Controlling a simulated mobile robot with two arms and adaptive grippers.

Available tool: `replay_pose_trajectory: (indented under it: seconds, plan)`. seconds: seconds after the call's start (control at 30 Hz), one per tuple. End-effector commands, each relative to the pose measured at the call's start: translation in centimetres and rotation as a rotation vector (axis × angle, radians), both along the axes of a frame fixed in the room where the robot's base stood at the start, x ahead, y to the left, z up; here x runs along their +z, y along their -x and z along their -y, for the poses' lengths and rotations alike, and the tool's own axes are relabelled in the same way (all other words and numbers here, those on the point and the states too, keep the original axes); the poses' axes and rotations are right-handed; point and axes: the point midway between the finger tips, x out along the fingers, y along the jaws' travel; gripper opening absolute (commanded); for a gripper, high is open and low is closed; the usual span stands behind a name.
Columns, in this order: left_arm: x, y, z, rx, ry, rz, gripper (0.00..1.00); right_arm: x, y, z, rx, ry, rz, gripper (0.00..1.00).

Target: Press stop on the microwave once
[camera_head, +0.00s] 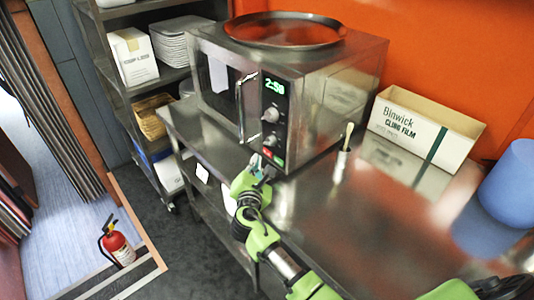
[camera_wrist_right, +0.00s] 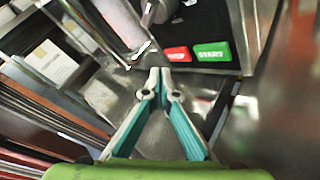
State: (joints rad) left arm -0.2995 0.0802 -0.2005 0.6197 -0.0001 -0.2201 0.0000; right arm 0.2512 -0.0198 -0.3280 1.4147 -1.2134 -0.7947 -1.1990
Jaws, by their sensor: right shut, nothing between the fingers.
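The steel microwave (camera_head: 318,88) stands on the steel counter, its green display reading about 2:59. The red stop button (camera_wrist_right: 177,53) is at the bottom of its control panel, left of the green start button (camera_wrist_right: 212,51). In the head view the stop button (camera_head: 267,152) shows small, just above my gripper. My right gripper (camera_head: 264,172) is shut and empty close in front of the panel's lower edge. In the wrist view its fingertips (camera_wrist_right: 160,76) meet just below and left of the stop button; contact cannot be told. My left gripper is not in view.
A round tray (camera_head: 285,29) lies on the microwave. A cling film box (camera_head: 420,132), a blue container (camera_head: 510,186) and a small holder with a brush (camera_head: 343,158) stand on the counter (camera_head: 350,240). Shelves (camera_head: 107,62) stand behind left. A fire extinguisher (camera_head: 118,247) is on the floor.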

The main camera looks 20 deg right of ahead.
Motion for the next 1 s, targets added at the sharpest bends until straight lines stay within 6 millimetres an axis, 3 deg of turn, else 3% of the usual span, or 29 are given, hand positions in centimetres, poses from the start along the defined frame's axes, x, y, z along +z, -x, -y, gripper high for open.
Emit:
replay_pose_trajectory:
  seconds: [0.37, 1.0]
  plan:
    - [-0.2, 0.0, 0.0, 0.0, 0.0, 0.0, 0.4, 0.0, 1.2, -3.4, 0.001, -0.001, 0.001, 0.0]
    - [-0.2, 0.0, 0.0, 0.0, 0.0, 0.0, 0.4, 0.0, 1.3, -3.5, 0.0, 0.001, 0.001, 0.0]
